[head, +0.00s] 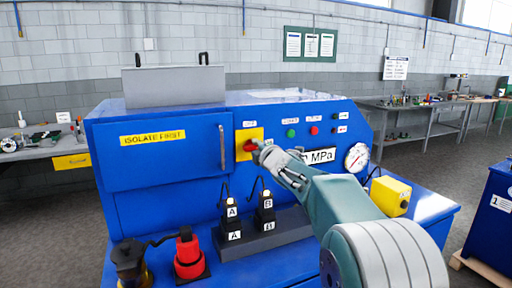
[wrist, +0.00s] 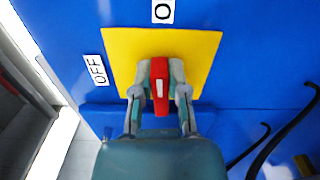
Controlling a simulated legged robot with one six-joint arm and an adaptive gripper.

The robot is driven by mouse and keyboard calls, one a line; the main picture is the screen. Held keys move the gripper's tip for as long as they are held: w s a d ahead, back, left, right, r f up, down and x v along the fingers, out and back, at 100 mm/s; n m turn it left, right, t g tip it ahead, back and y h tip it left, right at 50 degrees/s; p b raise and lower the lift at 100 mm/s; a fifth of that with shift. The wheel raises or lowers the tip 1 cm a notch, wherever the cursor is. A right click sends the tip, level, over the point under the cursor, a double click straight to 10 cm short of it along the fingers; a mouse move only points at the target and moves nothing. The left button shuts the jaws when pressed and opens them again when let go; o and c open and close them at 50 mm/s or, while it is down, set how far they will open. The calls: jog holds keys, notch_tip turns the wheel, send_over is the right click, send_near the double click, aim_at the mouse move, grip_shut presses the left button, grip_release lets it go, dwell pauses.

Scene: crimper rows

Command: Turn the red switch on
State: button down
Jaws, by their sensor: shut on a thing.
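The red switch (head: 248,146) sits on a yellow plate (head: 242,133) on the front of the blue machine. In the wrist view the red switch (wrist: 159,67) is upright, with a white mark running up and down on it. My gripper (head: 257,151) reaches it from the right. In the wrist view my gripper (wrist: 160,93) has one finger on each side of the switch, shut on it. An OFF label (wrist: 95,69) is left of the plate, and a partly cut label (wrist: 163,11) is above it, in line with the mark.
Green (head: 291,133) and red (head: 314,131) buttons and a round gauge (head: 356,157) are right of the switch. A door handle (head: 222,147) is close on its left. Black levers labelled A (head: 232,212) and B (head: 267,204) and a red plug (head: 187,254) stand below.

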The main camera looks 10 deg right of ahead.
jog(key=shift+d+f+m, duration=0.1)
jog(key=shift+f+m, duration=0.3)
jog(key=shift+m, duration=0.2)
jog(key=c, duration=0.6)
grip_release()
jog(key=shift+w, duration=0.1)
jog(key=shift+c, duration=0.2)
jog(key=shift+r, duration=0.1)
jog(key=shift+r, duration=0.1)
jog(key=shift+s+d, duration=0.1)
jog(key=shift+s, duration=0.4)
jog(key=s+d, duration=0.2)
jog(key=s, duration=0.8)
jog(key=shift+s, duration=0.4)
jog(key=shift+d, duration=0.1)
